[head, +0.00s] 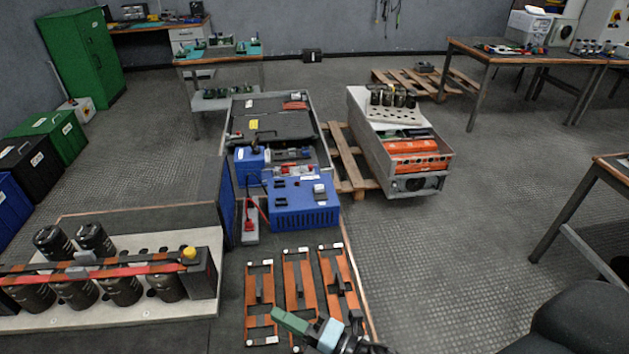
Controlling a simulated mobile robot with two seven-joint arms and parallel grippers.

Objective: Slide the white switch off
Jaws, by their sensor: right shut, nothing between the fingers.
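A blue box (303,206) stands near the middle, with black parts and a small pale block (319,189) on its top. The pale block may be the white switch, but it is too small to tell its position. My right gripper (291,321) is at the bottom, shut and empty, with a green part and a light blue part showing. It is over the near end of the orange-brown frames, well short of the blue box. My left gripper is not in view.
Several orange-brown frames (299,283) with black handles lie in front of the blue box. A capacitor bank (120,285) stands at left. A grey power strip (250,224) with red leads is beside the box. A grey crate (360,137) stands behind right.

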